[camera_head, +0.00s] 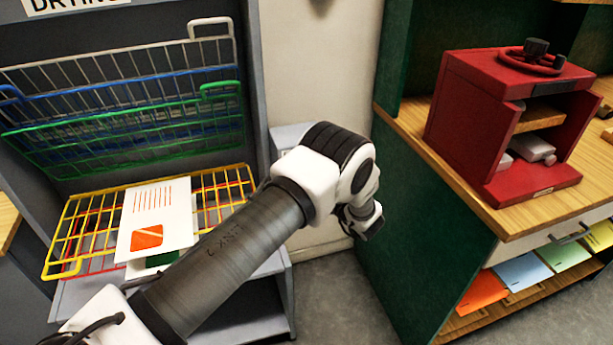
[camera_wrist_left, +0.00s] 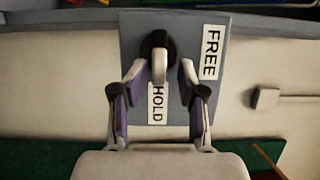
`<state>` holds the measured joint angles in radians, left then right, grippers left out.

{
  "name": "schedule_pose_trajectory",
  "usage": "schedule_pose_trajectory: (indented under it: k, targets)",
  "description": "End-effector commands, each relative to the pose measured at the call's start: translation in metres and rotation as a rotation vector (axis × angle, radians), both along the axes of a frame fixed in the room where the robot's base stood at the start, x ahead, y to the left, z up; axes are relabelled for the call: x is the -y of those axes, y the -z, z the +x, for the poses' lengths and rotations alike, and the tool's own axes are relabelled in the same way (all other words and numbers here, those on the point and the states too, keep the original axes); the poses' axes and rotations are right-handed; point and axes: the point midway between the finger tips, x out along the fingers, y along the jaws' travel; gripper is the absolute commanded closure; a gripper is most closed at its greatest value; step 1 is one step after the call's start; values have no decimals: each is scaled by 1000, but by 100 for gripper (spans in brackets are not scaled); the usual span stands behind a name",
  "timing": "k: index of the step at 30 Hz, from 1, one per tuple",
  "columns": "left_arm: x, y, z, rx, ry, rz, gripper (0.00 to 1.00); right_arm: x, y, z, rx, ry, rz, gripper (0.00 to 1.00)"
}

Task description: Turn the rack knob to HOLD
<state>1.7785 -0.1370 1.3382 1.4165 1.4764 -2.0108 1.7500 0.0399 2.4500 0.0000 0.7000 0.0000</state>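The rack knob (camera_wrist_left: 159,45) shows in the left wrist view as a dark round base with a pale lever. The lever points down toward the HOLD label (camera_wrist_left: 157,103) on a grey panel (camera_wrist_left: 140,28). The FREE label (camera_wrist_left: 212,52) is up and to the right. My left gripper (camera_wrist_left: 162,70) is open, with its fingers on either side of the lever's lower end; contact cannot be told. In the head view my left arm crosses in front of the drying rack (camera_head: 250,60), and the knob and fingertips are not seen. My right gripper is not in view.
The rack has white, blue, green and yellow wire shelves. A printed sheet (camera_head: 160,215) lies on the yellow shelf (camera_head: 85,212). At right, a red press (camera_head: 465,100) stands on a wooden-topped cabinet (camera_head: 415,135) with a dark green side. Bare floor shows between them.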

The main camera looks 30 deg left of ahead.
Motion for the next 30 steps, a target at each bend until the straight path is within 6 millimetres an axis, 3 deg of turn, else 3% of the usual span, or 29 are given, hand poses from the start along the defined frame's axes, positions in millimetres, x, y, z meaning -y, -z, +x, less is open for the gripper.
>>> schedule_pose_trajectory:
  k: [7, 19, 23, 30]
  targets:
    - [14, 1, -4, -1, 2, -1, 60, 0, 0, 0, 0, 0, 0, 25]
    - [102, 0, -32, 1, 3, 2, 60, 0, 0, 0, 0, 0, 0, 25]
    - [113, 1, -37, 0, 0, 1, 60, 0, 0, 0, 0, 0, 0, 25]
    - [114, 1, -37, 0, -1, 0, 60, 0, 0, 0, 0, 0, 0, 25]
